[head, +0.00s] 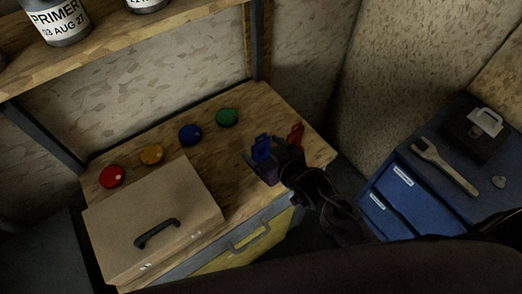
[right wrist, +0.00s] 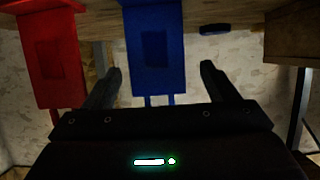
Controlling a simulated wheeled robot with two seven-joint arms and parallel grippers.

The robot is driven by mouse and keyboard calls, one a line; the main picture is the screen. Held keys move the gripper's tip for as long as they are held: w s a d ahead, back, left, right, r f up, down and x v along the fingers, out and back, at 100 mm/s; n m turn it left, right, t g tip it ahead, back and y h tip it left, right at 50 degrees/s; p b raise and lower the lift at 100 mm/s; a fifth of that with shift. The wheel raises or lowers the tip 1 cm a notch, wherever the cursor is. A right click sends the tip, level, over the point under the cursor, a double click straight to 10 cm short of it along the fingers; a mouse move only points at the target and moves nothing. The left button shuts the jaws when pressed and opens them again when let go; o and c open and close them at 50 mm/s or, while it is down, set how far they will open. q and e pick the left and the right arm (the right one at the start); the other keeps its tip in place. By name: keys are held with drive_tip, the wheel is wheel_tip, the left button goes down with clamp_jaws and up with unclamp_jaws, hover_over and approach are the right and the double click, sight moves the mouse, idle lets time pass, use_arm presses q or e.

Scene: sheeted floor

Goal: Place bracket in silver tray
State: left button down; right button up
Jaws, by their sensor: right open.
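My right gripper (head: 267,157) is over the right end of the wooden worktop, its jaws open. A blue flat piece with a square recess (head: 261,147), possibly a bracket, is at its fingertips. In the right wrist view this blue piece (right wrist: 154,45) lies between the two spread fingers (right wrist: 161,70), with a gap on each side. A similar red piece (head: 297,133) is just to the right; it also shows in the right wrist view (right wrist: 50,55), outside the fingers. I cannot make out a silver tray. My left gripper is not in view.
On the worktop (head: 255,105) are red (head: 112,176), yellow (head: 151,154), blue (head: 190,134) and green (head: 227,117) round knobs and a tan case (head: 150,215). A blue cabinet (head: 410,205) at right holds a brush (head: 445,167) and a black item with a silver part (head: 486,122).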

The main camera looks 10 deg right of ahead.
sight(262, 146)
drive_tip(key=shift+p+x, duration=0.4)
drive_tip(key=shift+x, duration=1.55)
drive_tip(key=shift+d, duration=0.1)
drive_tip(key=shift+c, duration=0.4)
drive_tip(key=shift+r, duration=0.1)
drive_tip(key=c, duration=1.3)
